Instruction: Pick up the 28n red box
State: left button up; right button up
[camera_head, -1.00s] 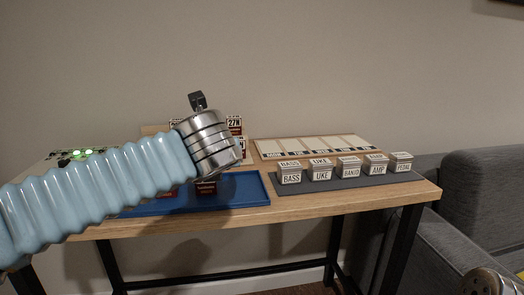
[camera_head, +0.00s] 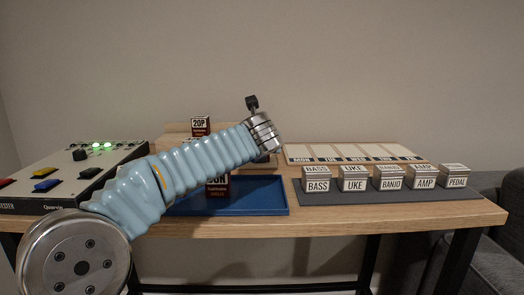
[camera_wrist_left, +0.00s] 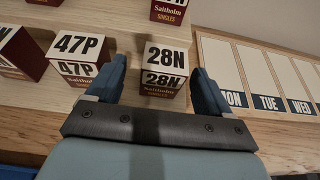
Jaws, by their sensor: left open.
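The 28N box (camera_wrist_left: 163,70) has a white label and a dark red lower front. In the left wrist view it sits on a light wooden rack, between the two blue fingers of my left gripper (camera_wrist_left: 157,88). The fingers are apart, with a gap visible on each side of the box. In the head view my left arm reaches across the table to the rack. Its wrist hides the gripper and the 28N box there. My right gripper is not in view.
A 47P box (camera_wrist_left: 75,52) stands just left, and another red box (camera_wrist_left: 169,10) is behind. A 20P box (camera_head: 200,127) is on the rack. A blue tray (camera_head: 265,203) holds a box. A tester (camera_head: 60,178) is left, a weekday board (camera_head: 350,151) right, and labelled tins (camera_head: 388,178) are in front of it.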

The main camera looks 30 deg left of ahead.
pick_arm(q)
jog(key=x, duration=0.4)
jog(key=shift+w+f, duration=0.3)
jog(key=shift+w, duration=0.05)
jog(key=shift+c, duration=0.3)
